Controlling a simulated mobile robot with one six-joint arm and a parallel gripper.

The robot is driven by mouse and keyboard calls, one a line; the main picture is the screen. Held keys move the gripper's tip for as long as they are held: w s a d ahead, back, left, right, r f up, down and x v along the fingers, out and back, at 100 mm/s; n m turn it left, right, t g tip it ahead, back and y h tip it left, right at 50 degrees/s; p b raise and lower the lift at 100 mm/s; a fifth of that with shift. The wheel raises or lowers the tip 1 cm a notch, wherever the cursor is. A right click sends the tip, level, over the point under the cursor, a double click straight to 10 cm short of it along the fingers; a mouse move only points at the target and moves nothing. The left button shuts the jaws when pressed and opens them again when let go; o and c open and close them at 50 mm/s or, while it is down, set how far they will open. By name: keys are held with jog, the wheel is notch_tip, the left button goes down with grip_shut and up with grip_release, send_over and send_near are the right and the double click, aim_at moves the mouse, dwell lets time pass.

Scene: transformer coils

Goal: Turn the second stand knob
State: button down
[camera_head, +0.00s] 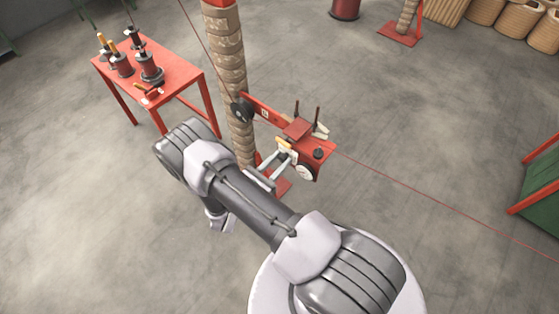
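A red stand (265,113) with a column wrapped in beige coil (228,60) stands in the middle of the head view. Its arm carries a red box (316,160) with upright dark posts. A small black knob (318,153) sits on the box, a white round dial (305,174) is on its front, and a black round part (242,111) is by the column. My gripper (284,160) shows as pale bars close to the box's left side. I cannot tell whether it touches anything or how far apart its fingers are.
A red table (178,73) with several dark spools (151,68) stands at upper left. Another wrapped column on a red base (400,35) is at the back, near wicker baskets (484,11). A thin red wire (440,200) runs right towards a green and red structure (541,191).

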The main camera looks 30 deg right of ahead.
jog(key=shift+m, duration=0.3)
jog(key=m+b, duration=0.1)
jog(key=m, duration=0.3)
jog(key=shift+m, duration=0.4)
jog(key=m+b, duration=0.1)
jog(key=m, duration=0.3)
jog(key=shift+s+f, duration=0.1)
jog(key=m+b, duration=0.1)
jog(key=m, duration=0.5)
jog(key=shift+f+m+b, duration=0.1)
jog(key=shift+m+b, duration=0.4)
jog(key=shift+m, duration=1.6)
jog(key=c, duration=1.1)
grip_release()
